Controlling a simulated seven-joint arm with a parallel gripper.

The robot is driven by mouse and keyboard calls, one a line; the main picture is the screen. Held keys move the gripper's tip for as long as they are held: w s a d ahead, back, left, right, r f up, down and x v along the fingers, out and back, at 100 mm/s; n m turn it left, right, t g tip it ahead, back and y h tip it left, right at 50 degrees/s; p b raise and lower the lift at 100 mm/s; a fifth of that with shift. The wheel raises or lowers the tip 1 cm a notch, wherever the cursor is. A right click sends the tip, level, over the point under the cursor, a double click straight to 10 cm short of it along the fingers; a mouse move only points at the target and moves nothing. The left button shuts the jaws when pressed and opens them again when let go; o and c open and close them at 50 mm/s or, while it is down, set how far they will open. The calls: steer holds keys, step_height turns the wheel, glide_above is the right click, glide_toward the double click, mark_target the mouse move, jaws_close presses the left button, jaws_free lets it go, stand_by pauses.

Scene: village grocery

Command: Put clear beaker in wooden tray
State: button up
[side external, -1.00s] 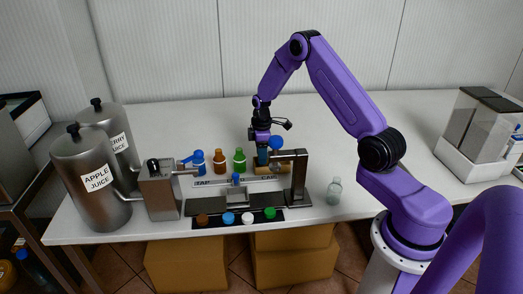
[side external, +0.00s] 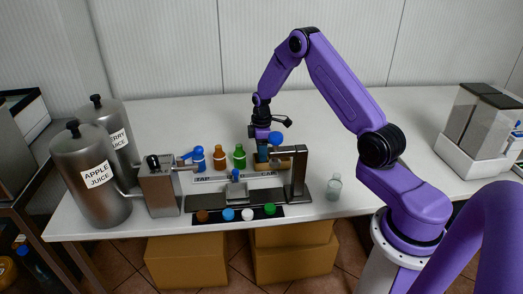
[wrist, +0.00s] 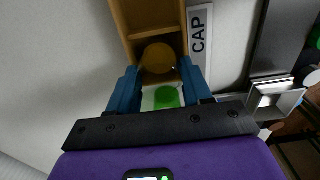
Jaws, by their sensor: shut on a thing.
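My gripper (side external: 262,155) is low over the left end of the wooden tray (side external: 285,160), pointing down. In the wrist view the tray (wrist: 145,48) runs up from the blue fingertips (wrist: 160,68). A round, amber-looking vessel (wrist: 158,58) sits between the fingertips, at the tray's near end. I take it for the clear beaker with amber contents; its walls do not show clearly. My gripper is shut on it. The fingers and a metal stand partly hide it in the side view, and whether its base touches the tray floor cannot be told.
A brown bottle (side external: 220,158) and a green bottle (side external: 240,158) stand just left of my gripper. A metal stand (side external: 299,175) rises close in front. A small clear bottle (side external: 334,187) stands to the right.

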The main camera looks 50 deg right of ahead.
steer(key=shift+f, duration=0.2)
steer(key=o, duration=1.4)
step_height(320, 180, up, 8)
stand_by(0.4)
